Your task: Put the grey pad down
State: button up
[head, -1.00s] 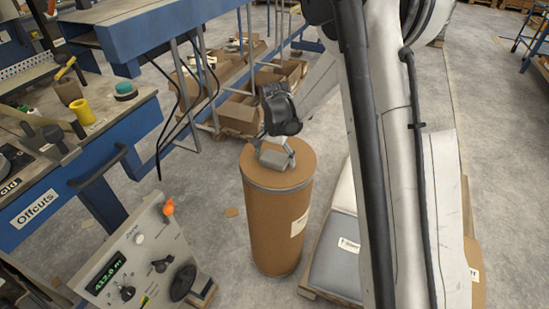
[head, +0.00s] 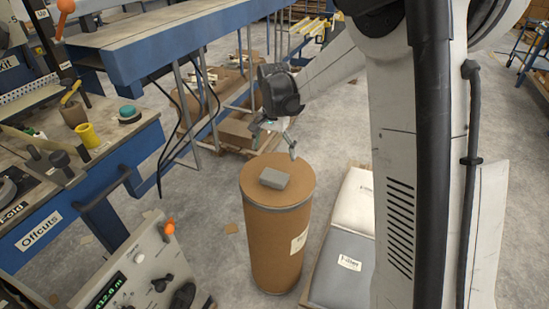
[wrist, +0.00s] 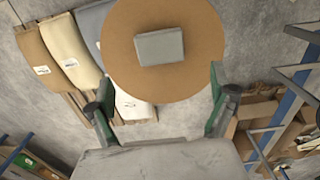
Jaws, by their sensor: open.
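The grey pad (head: 274,178) lies flat on the round brown lid of the drum (head: 277,230). In the wrist view the pad (wrist: 160,46) rests on the lid (wrist: 122,45), near its middle. My gripper (head: 273,150) is open and empty, above the drum and clear of the pad. In the wrist view the two green fingers of my gripper (wrist: 160,98) are spread wide, with the pad beyond their tips and nothing between them.
Sacks (head: 343,262) lie on a pallet to the right of the drum. A workbench (head: 105,165) with tools and yellow and teal items stands at left. A control panel (head: 135,270) is at front left. Cardboard boxes (head: 238,130) sit on a rack behind the drum.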

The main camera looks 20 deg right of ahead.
jog(key=s+r+n+t, duration=0.3)
jog(key=s+r, duration=0.9)
jog(key=s, duration=0.1)
jog(key=s+r+n+t, duration=0.1)
jog(key=s+n+t, duration=0.3)
jog(key=s, duration=1.2)
jog(key=shift+s+r+n, duration=0.15)
jog(key=shift+s+n, duration=0.1)
jog(key=shift+n, duration=0.25)
jog(key=c, duration=0.5)
